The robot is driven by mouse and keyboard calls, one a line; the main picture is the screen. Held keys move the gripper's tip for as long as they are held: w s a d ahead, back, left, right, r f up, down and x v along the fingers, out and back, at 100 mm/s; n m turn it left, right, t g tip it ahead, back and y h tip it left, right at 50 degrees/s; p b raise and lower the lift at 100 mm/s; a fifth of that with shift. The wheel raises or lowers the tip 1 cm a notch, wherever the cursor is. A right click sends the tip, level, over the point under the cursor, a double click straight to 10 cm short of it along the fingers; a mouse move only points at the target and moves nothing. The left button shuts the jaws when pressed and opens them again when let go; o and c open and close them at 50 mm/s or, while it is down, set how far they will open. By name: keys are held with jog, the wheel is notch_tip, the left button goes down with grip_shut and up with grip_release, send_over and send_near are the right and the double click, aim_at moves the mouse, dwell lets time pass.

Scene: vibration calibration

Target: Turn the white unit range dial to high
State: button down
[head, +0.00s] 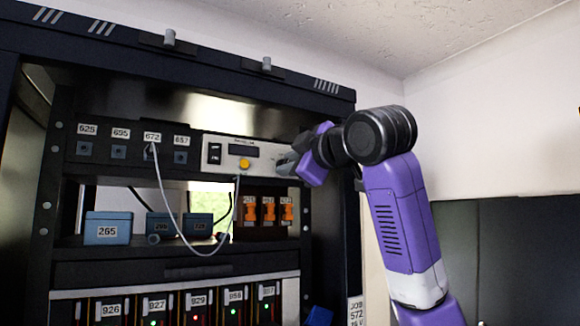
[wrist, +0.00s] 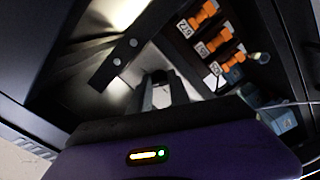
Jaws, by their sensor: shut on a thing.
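The white unit (head: 225,146) is set in the upper row of the dark rack in the head view. Its face carries a dark display, a black switch (head: 214,153) at the left and a round yellow knob (head: 245,164). My gripper (head: 287,164) is at the unit's right end, close against its face, and covers that part. The range dial is hidden there behind the fingers, so its setting cannot be read. In the wrist view my gripper (wrist: 160,88) is shut on it, with the fingers dark and poorly lit.
Orange modules (head: 268,210) sit just below my gripper and also show in the wrist view (wrist: 215,41). A grey cable (head: 168,195) hangs in a loop from the jack row at the unit's left. Blue boxes (head: 108,228) stand on the shelf beneath.

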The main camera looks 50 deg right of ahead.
jog(key=m, duration=0.5)
jog(key=shift+f+m, duration=0.2)
jog(key=shift+m, duration=0.1)
dwell(0.5)
jog(key=c, duration=1.2)
grip_release()
jog(key=shift+c, duration=0.2)
jog(key=shift+r, duration=0.1)
jog(key=b+v, duration=0.3)
jog(key=v, duration=0.4)
jog(key=shift+s, duration=0.4)
jog(key=shift+a, duration=0.15)
